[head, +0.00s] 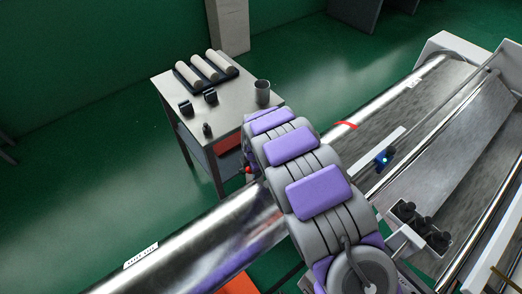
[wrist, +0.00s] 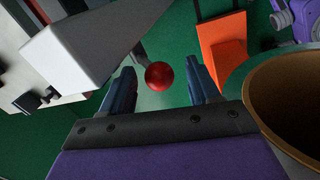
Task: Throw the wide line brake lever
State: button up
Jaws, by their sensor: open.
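A glossy red ball knob (wrist: 159,76), which looks like the brake lever's handle end, shows in the wrist view. It sits between the fingers of my gripper (wrist: 160,92), with a visible gap on each side. A short dark piece behind it may be its stem; the rest of the lever is hidden. My gripper is open and holds nothing. In the head view a small red knob (head: 248,170) peeks out at the left edge of my arm. My arm hides the gripper there.
A long shiny roller (head: 225,240) runs diagonally under my arm. A steel side table (head: 165,85) with white rolls (head: 205,67) and a cup (head: 262,92) stands behind. In the wrist view, a white housing (wrist: 90,40) is close at left and a hollow brown cylinder (wrist: 290,75) at right.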

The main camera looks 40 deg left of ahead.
jog(key=r, duration=0.2)
jog(key=a+r, duration=0.1)
jog(key=shift+s+a+r, duration=0.1)
jog(key=shift+s+r, duration=0.15)
jog(key=shift+r, duration=0.1)
jog(key=d+v, duration=0.1)
jog(key=v, duration=1)
jog(key=shift+d+r+p, duration=0.15)
jog(key=shift+d+p, duration=0.2)
jog(key=shift+p, duration=0.05)
